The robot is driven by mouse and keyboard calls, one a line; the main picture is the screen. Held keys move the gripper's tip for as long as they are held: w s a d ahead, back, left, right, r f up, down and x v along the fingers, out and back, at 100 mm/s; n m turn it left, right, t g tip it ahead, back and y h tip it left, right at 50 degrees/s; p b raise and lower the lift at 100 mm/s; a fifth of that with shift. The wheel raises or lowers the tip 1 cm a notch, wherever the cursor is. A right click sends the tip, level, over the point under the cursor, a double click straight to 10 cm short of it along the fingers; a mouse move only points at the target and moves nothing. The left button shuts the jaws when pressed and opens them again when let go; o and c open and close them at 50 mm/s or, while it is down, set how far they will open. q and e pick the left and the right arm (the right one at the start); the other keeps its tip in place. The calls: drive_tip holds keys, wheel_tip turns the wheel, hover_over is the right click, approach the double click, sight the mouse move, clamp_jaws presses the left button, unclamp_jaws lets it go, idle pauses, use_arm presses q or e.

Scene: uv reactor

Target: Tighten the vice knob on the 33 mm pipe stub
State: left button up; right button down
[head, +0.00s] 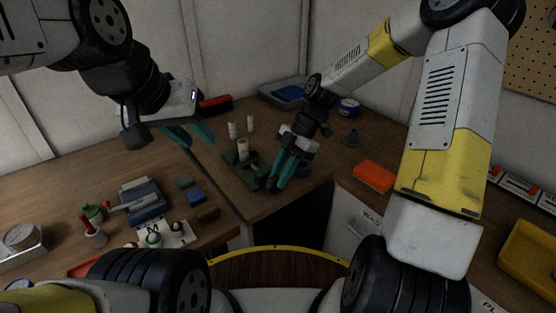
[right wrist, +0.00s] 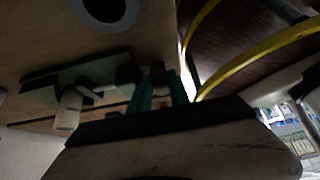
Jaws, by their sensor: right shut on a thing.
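The green vice (head: 240,172) stands on the wooden bench near its inner corner. A pale pipe stub (head: 243,148) stands upright at the vice; its size cannot be read. In the right wrist view the vice (right wrist: 80,75) and a pale stub (right wrist: 68,108) show at the left. My right gripper (head: 279,178) is low at the right side of the vice. Its teal fingers (right wrist: 160,92) are shut on a small dark piece, apparently the vice knob (right wrist: 157,72), mostly hidden between them. My left gripper (head: 195,137) is open and empty above the bench, left of the vice.
Two more pale stubs (head: 232,130) stand behind the vice. An orange box (head: 374,176) lies right. A dark gap opens below the bench edge near my right gripper.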

drive_tip(key=shift+w, duration=0.1)
idle(0.3)
drive_tip(key=c, duration=1.5)
unclamp_jaws()
drive_tip(key=shift+d, duration=0.1)
drive_tip(key=v, duration=0.7)
drive_tip(key=shift+w+d+r, duration=0.2)
drive_tip(key=shift+d, duration=0.05)
